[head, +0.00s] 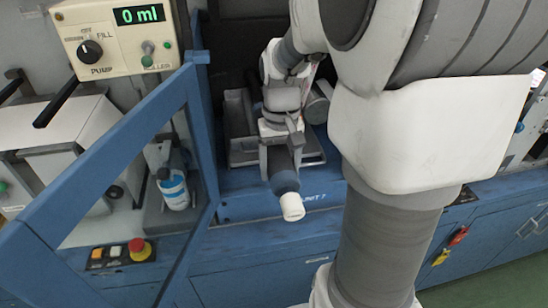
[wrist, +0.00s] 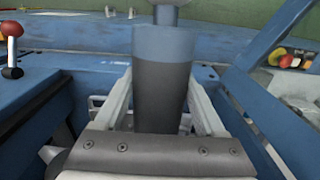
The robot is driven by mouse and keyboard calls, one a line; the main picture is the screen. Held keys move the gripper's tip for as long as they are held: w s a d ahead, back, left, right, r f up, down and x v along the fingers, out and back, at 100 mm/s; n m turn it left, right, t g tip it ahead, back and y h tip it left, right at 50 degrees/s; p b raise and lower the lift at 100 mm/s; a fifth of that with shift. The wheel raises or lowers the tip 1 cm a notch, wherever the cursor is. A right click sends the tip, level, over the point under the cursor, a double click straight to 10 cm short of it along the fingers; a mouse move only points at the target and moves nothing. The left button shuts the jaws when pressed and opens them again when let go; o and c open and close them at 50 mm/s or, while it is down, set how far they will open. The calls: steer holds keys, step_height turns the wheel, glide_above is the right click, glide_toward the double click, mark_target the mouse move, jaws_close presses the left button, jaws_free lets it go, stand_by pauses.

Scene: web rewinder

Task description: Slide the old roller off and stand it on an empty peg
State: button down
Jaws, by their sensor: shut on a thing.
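My gripper (head: 282,160) is shut on a dark roller with a blue band (head: 286,181) and a white end piece, out in front of the machine. The white end points down and toward the head camera. In the wrist view the dark body of the roller (wrist: 160,95) stands between the two pale fingers of my gripper (wrist: 160,85), with the blue band and a thinner grey end beyond. I cannot make out an empty peg in either view, and my arm hides part of the machine.
A metal tray (head: 240,155) and a grey cylinder (head: 318,104) lie in the dark bay behind my gripper. An open blue frame door (head: 110,160) stands at the left. A bottle (head: 174,190) and a red button (head: 139,249) are near it. A blue ledge runs below.

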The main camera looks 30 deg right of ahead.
mark_target(286, 178)
steer(key=shift+s+a, duration=0.25)
steer(key=shift+s, duration=0.65)
steer(key=shift+s+a, duration=0.3)
steer(key=shift+s, duration=0.55)
steer(key=shift+s+a, duration=0.25)
steer(key=shift+s, duration=0.65)
